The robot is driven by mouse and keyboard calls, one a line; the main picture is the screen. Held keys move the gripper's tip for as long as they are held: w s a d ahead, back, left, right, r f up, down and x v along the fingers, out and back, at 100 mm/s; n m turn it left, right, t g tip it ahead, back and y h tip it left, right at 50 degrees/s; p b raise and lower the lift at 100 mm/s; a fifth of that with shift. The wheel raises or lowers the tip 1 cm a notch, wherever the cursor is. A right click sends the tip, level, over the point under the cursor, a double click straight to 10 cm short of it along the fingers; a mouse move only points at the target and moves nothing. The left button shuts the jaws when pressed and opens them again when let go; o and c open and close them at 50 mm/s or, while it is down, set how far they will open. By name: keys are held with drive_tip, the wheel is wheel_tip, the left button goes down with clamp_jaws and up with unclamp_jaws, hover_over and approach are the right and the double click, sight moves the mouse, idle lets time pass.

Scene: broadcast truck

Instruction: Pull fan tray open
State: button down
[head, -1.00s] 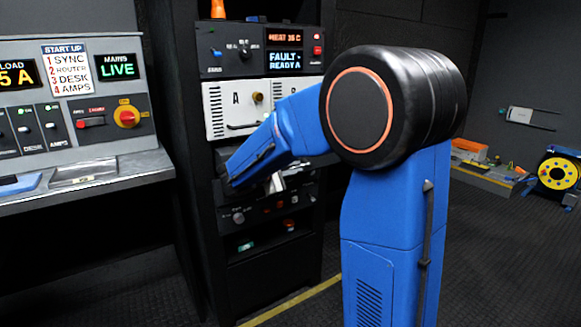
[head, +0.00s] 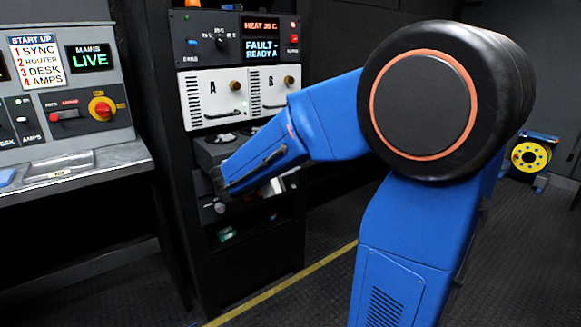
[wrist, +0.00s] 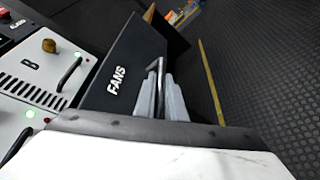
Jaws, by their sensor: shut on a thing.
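The fan tray (head: 210,153) is a dark drawer in the rack, just below the white A and B modules. It stands out from the rack, and round fans show on its top in the head view. In the wrist view its dark front (wrist: 121,58) reads FANS and carries a metal bar handle (wrist: 157,88). My gripper (wrist: 168,98) has its grey fingers on either side of this handle, shut on it. In the head view my blue arm hides most of the tray front and the handle.
White modules A and B (head: 212,110) with knobs and handles sit above the tray. A control panel (head: 301,42) is above them. A desk (head: 110,163) stands left. The floor in front is open, with a yellow line (head: 285,283). A yellow cable reel (head: 530,156) stands far right.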

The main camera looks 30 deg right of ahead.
drive_tip(key=c, duration=1.8)
unclamp_jaws()
drive_tip(key=shift+a, duration=0.2)
drive_tip(key=v, duration=1.7)
drive_tip(key=s+d+f+m+g+y, duration=0.2)
drive_tip(key=s+d+f+y, duration=0.1)
drive_tip(key=s+f, duration=0.3)
drive_tip(key=s+d+f+m+g+y, duration=0.2)
drive_tip(key=s+d+f+y, duration=0.1)
drive_tip(key=s, duration=0.4)
drive_tip(key=s+a+f+m+t+y, duration=0.1)
drive_tip(key=s+a+m+y, duration=0.1)
drive_tip(key=s+a, duration=0.1)
drive_tip(key=s+a+f+m+t+y, duration=0.1)
drive_tip(key=s+a+f+m+y, duration=0.1)
drive_tip(key=s+y, duration=0.1)
drive_tip(key=s+a+f+m+t+y, duration=0.1)
drive_tip(key=s+a+f+m+y, duration=0.1)
drive_tip(key=s+a+y, duration=0.1)
drive_tip(key=shift+s+a+m, duration=0.1)
drive_tip(key=shift+a+m, duration=0.2)
drive_tip(key=shift+m, duration=0.1)
